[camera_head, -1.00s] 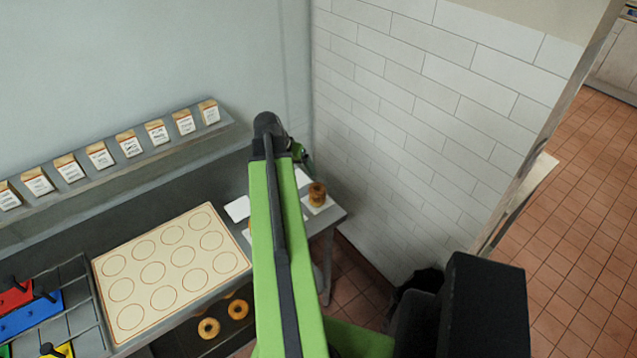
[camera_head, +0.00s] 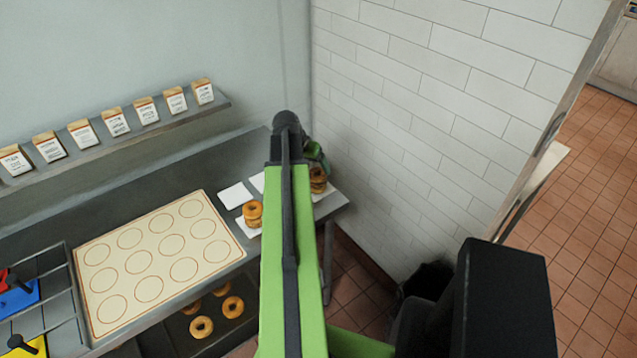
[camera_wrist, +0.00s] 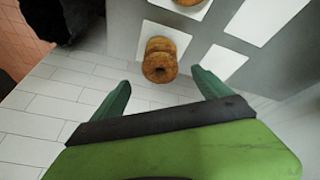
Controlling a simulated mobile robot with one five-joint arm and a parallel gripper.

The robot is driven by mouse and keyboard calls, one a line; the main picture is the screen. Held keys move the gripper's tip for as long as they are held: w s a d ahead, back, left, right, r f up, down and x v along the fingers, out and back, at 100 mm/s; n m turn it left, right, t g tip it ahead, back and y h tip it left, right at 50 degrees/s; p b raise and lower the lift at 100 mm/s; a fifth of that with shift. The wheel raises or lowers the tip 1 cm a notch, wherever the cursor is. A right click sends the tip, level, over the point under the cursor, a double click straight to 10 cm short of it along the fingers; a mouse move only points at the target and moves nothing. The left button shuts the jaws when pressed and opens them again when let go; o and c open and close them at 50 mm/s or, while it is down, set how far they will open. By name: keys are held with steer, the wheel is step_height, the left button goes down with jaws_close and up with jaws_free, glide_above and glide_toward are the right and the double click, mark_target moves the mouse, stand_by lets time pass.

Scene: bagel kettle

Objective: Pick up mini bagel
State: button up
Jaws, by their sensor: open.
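A stack of brown mini bagels (camera_head: 318,184) sits on a white square at the right end of the counter. In the wrist view the stack (camera_wrist: 160,66) lies just beyond and between my two green fingers. My gripper (camera_wrist: 163,92) is open and empty, with a finger on each side and the stack ahead of the gap. In the head view my gripper (camera_head: 317,155) shows just above and behind the stack, partly hidden by my arm. A second bagel stack (camera_head: 252,212) sits on another white square to the left.
A white tiled wall (camera_head: 420,110) stands close on the right. A cream mat with printed circles (camera_head: 160,258) lies on the counter. Several bagels (camera_head: 201,327) lie on a lower level. A shelf (camera_head: 110,142) holds labelled packets. An empty white square (camera_head: 236,195) lies on the counter.

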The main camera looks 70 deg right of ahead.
mark_target(316, 172)
steer(key=b+x, duration=0.5)
steer(key=shift+f, duration=0.1)
steer(key=shift+c, duration=0.2)
steer(key=c, duration=1.4)
steer(key=shift+r+p, duration=0.3)
steer(key=shift+p, duration=0.05)
